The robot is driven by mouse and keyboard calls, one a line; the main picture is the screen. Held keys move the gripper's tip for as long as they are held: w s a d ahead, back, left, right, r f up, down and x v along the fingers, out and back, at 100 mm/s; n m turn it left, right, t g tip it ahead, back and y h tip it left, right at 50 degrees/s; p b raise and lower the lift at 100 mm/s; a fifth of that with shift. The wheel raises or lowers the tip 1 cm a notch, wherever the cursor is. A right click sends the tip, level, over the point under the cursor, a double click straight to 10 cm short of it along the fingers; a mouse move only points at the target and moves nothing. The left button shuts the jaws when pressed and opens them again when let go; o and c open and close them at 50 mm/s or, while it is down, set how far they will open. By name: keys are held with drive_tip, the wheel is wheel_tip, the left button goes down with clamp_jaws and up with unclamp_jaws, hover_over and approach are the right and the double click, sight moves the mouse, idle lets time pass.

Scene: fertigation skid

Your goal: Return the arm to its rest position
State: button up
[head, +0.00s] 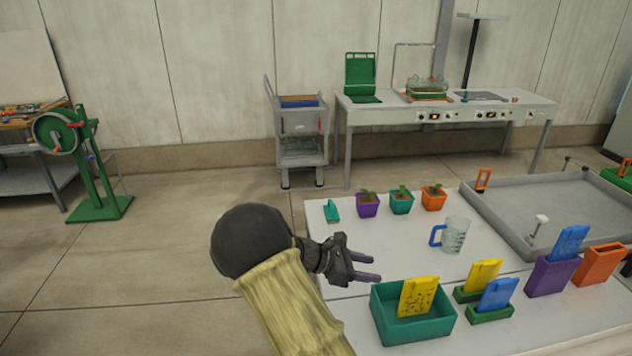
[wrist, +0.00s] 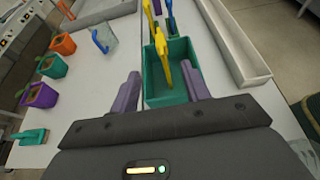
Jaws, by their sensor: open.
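My gripper (head: 368,266) is open, with its two purple fingers apart and nothing between them. In the head view it hangs in front of the near left part of the white table (head: 385,236), just up and left of a teal bin (head: 413,328). My arm reaches up from the bottom of the picture, its elbow bent. In the wrist view the gripper's fingers (wrist: 162,90) point toward the teal bin (wrist: 166,94), which holds a yellow packet (wrist: 161,49). The head view shows the yellow packet (head: 417,297) standing tilted in the bin.
A clear mug with a blue handle (head: 455,236), potted seedlings (head: 401,201) and a teal scoop-like item (head: 331,211) stand farther back. Green holders with packets (head: 490,312), purple and orange boxes (head: 551,277) and a grey tray (head: 540,240) lie right. Floor left is open.

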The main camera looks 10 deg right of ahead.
drive_tip(key=s+a+r+m+t+y+p, duration=0.1)
drive_tip(key=s+a+r+m+y+p, duration=0.1)
drive_tip(key=s+a+m+y, duration=0.2)
drive_tip(key=s+a+r+m+t+y+p, duration=0.1)
drive_tip(key=s+a+r+m+t+y, duration=0.1)
drive_tip(key=s+a+m+y, duration=0.3)
drive_tip(key=s+r+m+y, duration=0.1)
drive_tip(key=s+m+y, duration=0.3)
drive_tip(key=s+m, duration=0.4)
drive_tip(key=shift+s+p, duration=0.4)
drive_tip(key=shift+s, duration=0.3)
drive_tip(key=shift+a, duration=0.1)
drive_tip(key=shift+c, duration=0.5)
drive_tip(key=shift+c, duration=0.7)
drive_tip(key=shift+w, duration=0.1)
